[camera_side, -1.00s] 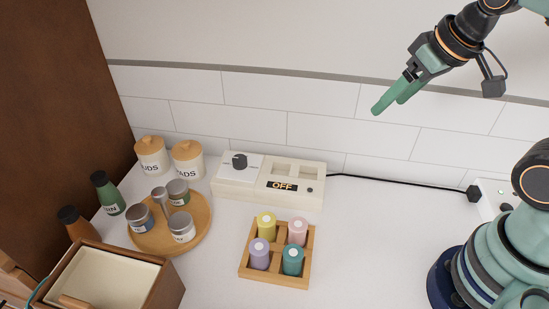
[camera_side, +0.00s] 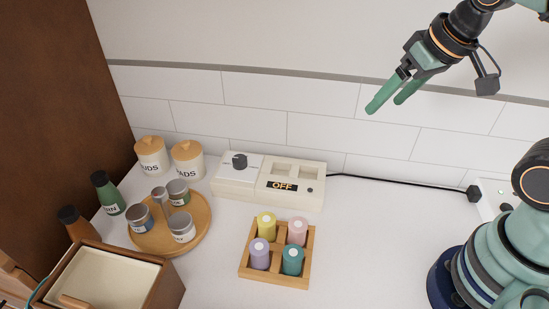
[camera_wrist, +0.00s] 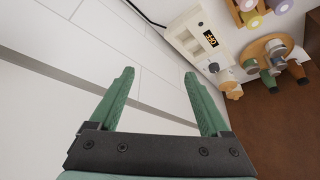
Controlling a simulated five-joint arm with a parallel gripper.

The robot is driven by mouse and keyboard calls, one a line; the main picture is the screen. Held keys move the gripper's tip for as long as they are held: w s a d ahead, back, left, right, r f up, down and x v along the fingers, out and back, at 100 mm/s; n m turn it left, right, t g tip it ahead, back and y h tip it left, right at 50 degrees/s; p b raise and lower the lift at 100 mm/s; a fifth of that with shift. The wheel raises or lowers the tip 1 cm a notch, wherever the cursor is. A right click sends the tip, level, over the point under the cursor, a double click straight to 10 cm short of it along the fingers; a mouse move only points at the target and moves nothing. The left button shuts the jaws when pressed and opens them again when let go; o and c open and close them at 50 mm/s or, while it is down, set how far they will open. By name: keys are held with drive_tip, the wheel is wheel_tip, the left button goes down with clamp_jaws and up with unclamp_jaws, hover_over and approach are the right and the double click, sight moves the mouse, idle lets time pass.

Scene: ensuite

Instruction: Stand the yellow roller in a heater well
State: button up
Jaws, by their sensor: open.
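The yellow roller (camera_side: 266,226) stands upright in the back left compartment of a wooden four-part tray (camera_side: 275,279). A pink roller (camera_side: 297,231), a purple roller (camera_side: 260,254) and a teal roller (camera_side: 292,259) stand in the other compartments. The cream heater (camera_side: 240,190) is behind the tray against the tiles, with two square wells (camera_side: 297,170) in its top and a display reading OFF. It also shows in the wrist view (camera_wrist: 186,42). My gripper (camera_side: 386,104) is open and empty, high above the counter to the right of the heater; its green fingers are apart in the wrist view (camera_wrist: 158,88).
A round wooden turntable (camera_side: 196,232) with several jars is left of the tray. Two lidded canisters (camera_side: 152,157), two bottles (camera_side: 108,196) and a wooden box (camera_side: 118,262) are farther left. A black cord (camera_side: 400,182) runs to a wall outlet. The counter right of the tray is clear.

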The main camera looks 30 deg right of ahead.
drive_tip(key=w+a+f+m+g, duration=0.1)
drive_tip(key=w+a+m+g, duration=0.1)
drive_tip(key=a+m, duration=0.35)
drive_tip(key=w+a+f+m+g, duration=0.1)
drive_tip(key=w+a+f+m, duration=0.1)
drive_tip(key=w+a+m, duration=0.3)
drive_tip(key=m+g, duration=0.2)
drive_tip(key=m, duration=0.5)
hover_over(266, 219)
wheel_tip(266, 219, down, 7)
drive_tip(key=f, duration=0.4)
drive_tip(key=d+f, duration=0.1)
drive_tip(key=f, duration=0.1)
drive_tip(key=shift+w, duration=0.35)
drive_tip(key=f, duration=0.4)
drive_tip(key=shift+s+a+f, duration=0.3)
drive_tip(key=shift+s+a, duration=0.05)
drive_tip(key=shift+a, duration=0.05)
drive_tip(key=shift+f, duration=0.45)
clamp_jaws()
